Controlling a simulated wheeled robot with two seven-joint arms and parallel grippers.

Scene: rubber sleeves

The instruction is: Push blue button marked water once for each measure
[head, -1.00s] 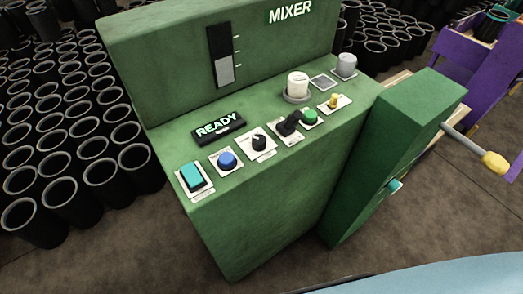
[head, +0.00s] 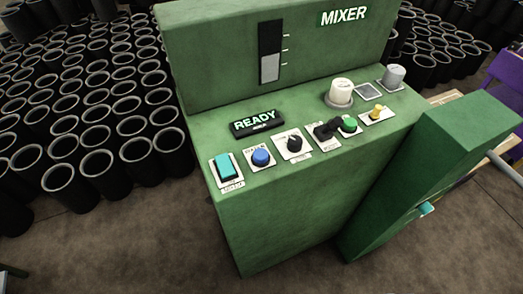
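The green mixer console (head: 300,205) stands in the middle of the head view, with "MIXER" lettered on its upright back. The blue button (head: 261,157) is round and sits on a white plate on the sloping panel, between a cyan rocker switch (head: 227,167) and a black knob (head: 294,144). The lettering on its plate is too small to read surely. A display (head: 256,123) above it reads "READY". A vertical gauge (head: 270,52) on the back shows a light grey lower part and a black upper part. Neither of my grippers is in view.
Further right on the panel are a green button (head: 348,123), a yellow switch (head: 377,113), a cream knob (head: 341,92) and a grey knob (head: 393,76). A green box with a lever (head: 440,165) adjoins on the right. Many black sleeves (head: 70,185) stand behind and left. The front floor is clear.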

